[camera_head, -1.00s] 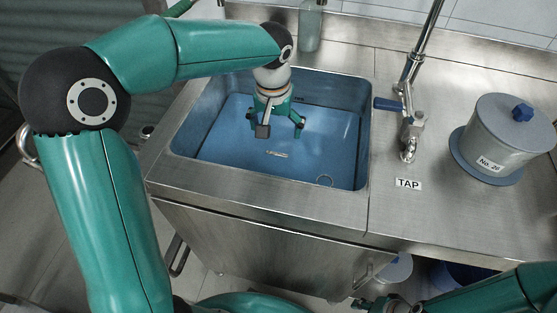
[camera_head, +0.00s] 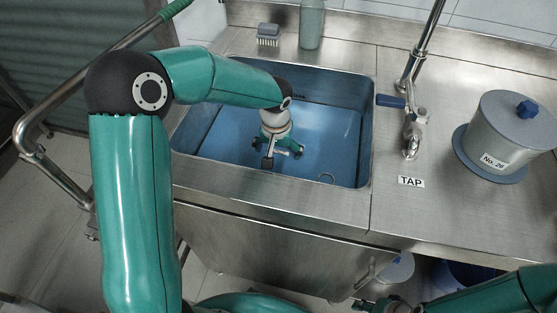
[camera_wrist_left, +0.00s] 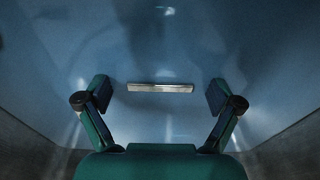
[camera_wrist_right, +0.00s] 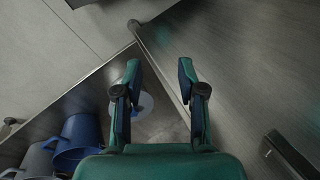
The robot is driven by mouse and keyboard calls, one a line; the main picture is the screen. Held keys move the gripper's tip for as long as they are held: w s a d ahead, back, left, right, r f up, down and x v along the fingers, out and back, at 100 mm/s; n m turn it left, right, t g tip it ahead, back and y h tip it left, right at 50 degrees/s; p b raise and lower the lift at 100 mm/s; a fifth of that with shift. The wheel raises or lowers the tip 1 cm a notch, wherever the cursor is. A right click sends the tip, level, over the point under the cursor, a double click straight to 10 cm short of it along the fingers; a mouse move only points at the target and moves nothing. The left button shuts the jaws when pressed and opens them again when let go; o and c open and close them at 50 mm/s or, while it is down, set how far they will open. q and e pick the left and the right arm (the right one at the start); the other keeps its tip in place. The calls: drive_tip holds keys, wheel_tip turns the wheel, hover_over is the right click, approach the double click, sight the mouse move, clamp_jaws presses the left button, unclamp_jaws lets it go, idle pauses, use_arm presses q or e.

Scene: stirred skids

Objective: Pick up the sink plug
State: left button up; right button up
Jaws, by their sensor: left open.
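My left gripper (camera_head: 281,157) is open and points down inside the blue sink basin (camera_head: 335,135). In the left wrist view a slim, pale metallic bar (camera_wrist_left: 160,88) lies across the space between the open fingertips (camera_wrist_left: 158,100). It is apart from both fingers. I cannot tell whether this bar is the sink plug's handle; no plug body shows clearly. In the head view the gripper hides the bar. My right gripper (camera_wrist_right: 157,75) is open and empty, low in front of the cabinet.
A tap (camera_head: 411,135) with a blue lever stands right of the sink, by a TAP label (camera_head: 411,181). A lidded grey pot (camera_head: 508,135) is further right. A brush (camera_head: 268,35) and bottle (camera_head: 311,22) stand behind. Basin walls surround my left gripper.

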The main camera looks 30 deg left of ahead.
use_arm(q)
drive_tip(key=c, duration=1.3)
drive_tip(key=shift+r, duration=0.15)
wheel_tip(320, 180, up, 20)
drive_tip(key=f+p, duration=0.1)
drive_tip(key=p, duration=0.2)
wheel_tip(320, 180, up, 21)
drive_tip(key=p, duration=1.8)
hover_over(278, 151)
drive_tip(key=shift+f, duration=0.1)
